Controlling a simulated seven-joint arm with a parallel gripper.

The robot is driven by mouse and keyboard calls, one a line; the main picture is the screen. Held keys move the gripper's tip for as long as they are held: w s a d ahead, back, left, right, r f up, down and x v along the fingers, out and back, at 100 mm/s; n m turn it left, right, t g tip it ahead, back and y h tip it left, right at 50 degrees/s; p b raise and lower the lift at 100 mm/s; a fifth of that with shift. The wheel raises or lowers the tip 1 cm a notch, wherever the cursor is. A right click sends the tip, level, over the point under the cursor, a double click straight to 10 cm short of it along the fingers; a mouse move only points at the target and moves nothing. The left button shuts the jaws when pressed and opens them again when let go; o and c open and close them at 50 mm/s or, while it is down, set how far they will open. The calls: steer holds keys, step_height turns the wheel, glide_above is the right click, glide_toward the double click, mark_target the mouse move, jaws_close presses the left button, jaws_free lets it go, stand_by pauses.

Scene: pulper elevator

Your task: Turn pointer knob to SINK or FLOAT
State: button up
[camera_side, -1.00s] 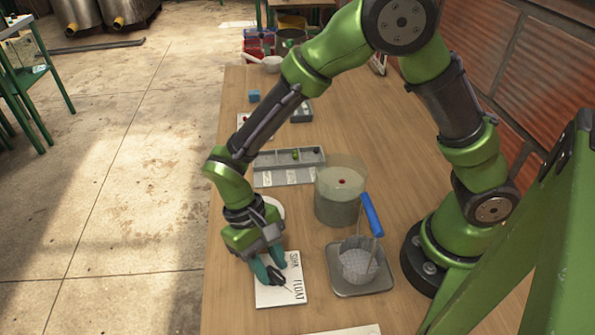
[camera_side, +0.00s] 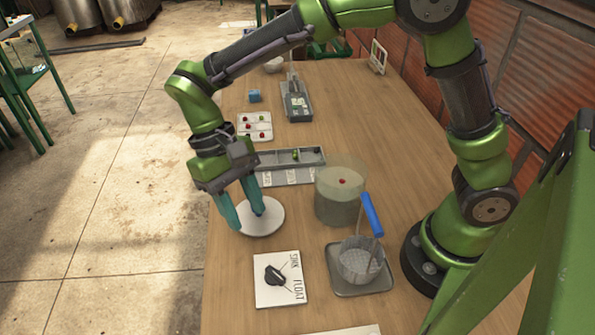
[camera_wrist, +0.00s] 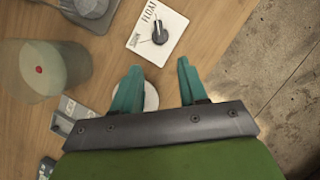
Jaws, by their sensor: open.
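The pointer knob (camera_side: 275,275) is black and sits on a white board (camera_side: 290,297) marked SINK and FLOAT at the front of the table. In the wrist view the knob (camera_wrist: 160,35) shows on the board (camera_wrist: 176,22) at the top. I cannot tell surely which word its pointer indicates. My gripper (camera_side: 250,222) is open and empty, with teal fingers. It is above a white round plate (camera_side: 265,228), behind the board and apart from the knob. In the wrist view the plate (camera_wrist: 150,97) shows between the fingers of my gripper (camera_wrist: 157,75).
A clear container of liquid (camera_side: 340,195) with a red item stands right of the plate. A mesh basket with a blue handle (camera_side: 371,215) sits on a grey tray (camera_side: 345,290) right of the board. A compartment tray (camera_side: 315,157) lies behind. Table is bare around the board's front left.

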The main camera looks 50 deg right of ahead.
steer(key=v, duration=0.4)
